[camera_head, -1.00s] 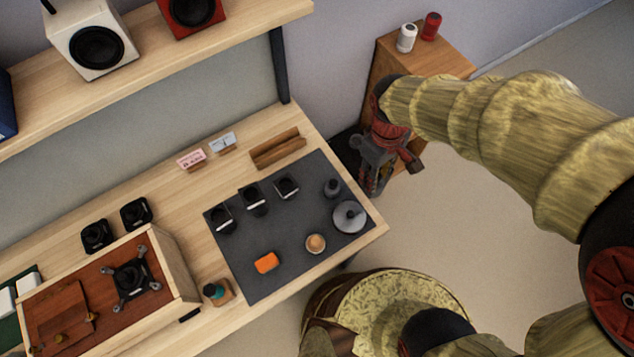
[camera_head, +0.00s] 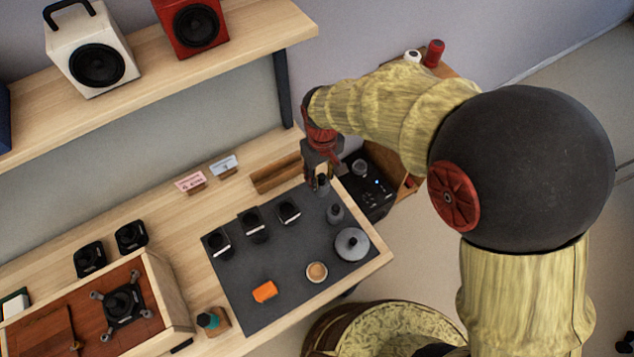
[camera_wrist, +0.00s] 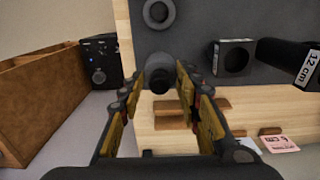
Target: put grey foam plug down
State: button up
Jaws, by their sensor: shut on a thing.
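My gripper (camera_head: 321,176) is shut on the grey foam plug (camera_wrist: 159,74), a dark grey cylinder between the two fingers in the wrist view. In the head view the plug (camera_head: 322,187) shows just below the fingertips. It is over the far right corner of the dark grey mat (camera_head: 275,262) on the wooden table. I cannot tell whether the plug touches the mat or hangs above it.
On the mat are a small dark grey piece (camera_head: 335,213), a grey disc (camera_head: 352,244), several black parts (camera_head: 254,224), an orange block (camera_head: 264,291) and a round tan cup (camera_head: 316,271). A wooden rack (camera_head: 276,176) is close left of my gripper. A black device (camera_head: 369,187) stands right of the table.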

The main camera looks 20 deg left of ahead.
jog(key=shift+w+a+f, duration=0.3)
jog(key=shift+a+f, duration=0.2)
jog(key=shift+f, duration=0.2)
jog(key=f, duration=0.1)
jog(key=f+b, duration=0.1)
jog(key=f, duration=0.1)
jog(key=shift+w+a+f, duration=0.15)
jog(key=shift+a+f, duration=0.05)
jog(key=shift+f, duration=0.1)
jog(key=o, duration=1.3)
